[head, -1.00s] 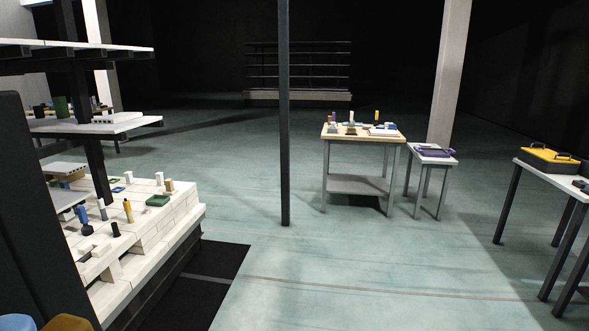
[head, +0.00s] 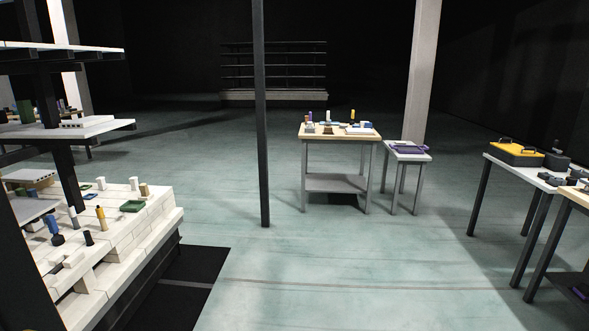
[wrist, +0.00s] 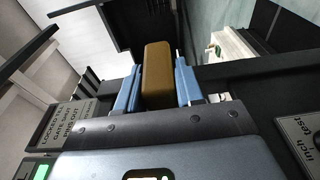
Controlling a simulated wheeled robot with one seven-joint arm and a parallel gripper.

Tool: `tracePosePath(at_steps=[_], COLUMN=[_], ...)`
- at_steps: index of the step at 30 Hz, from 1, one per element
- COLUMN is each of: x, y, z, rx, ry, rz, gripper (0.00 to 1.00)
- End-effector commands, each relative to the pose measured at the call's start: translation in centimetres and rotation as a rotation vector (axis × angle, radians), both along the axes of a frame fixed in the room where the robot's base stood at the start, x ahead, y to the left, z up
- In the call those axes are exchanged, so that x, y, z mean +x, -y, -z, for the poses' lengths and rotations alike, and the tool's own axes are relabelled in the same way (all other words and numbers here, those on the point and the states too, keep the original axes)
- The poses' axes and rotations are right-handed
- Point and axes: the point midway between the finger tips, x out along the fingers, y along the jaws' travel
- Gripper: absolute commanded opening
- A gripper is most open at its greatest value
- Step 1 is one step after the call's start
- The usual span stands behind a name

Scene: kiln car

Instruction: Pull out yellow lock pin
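The yellow lock pin (wrist: 158,75) shows in the wrist view as an ochre block with a rounded top. My gripper (wrist: 159,85) has its two blue fingers against the left and right sides of it, with no clear gap. The pin's lower end is hidden behind the gripper's dark palm, so I cannot tell how far it sits in its hole. In the head view neither my gripper nor the pin shows.
A lettered plate (wrist: 72,122) lies left of my gripper, and an "inch test" plate (wrist: 303,140) lies right. In the head view, the loaded kiln car (head: 160,220) stands left, a dark post (head: 260,110) mid-picture, tables (head: 340,135) right. Floor between is clear.

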Motion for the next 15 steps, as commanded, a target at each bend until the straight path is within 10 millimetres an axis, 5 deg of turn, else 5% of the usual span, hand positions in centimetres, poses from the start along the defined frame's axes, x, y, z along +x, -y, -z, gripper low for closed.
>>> tracePosePath(at_steps=[10, 15], x=[-0.01, -0.01], y=[0.0, 0.0], z=[-0.04, -0.04], rx=[0.001, 0.001], ry=[0.001, 0.001], rz=[0.0, 0.0], gripper=[0.0, 0.0])
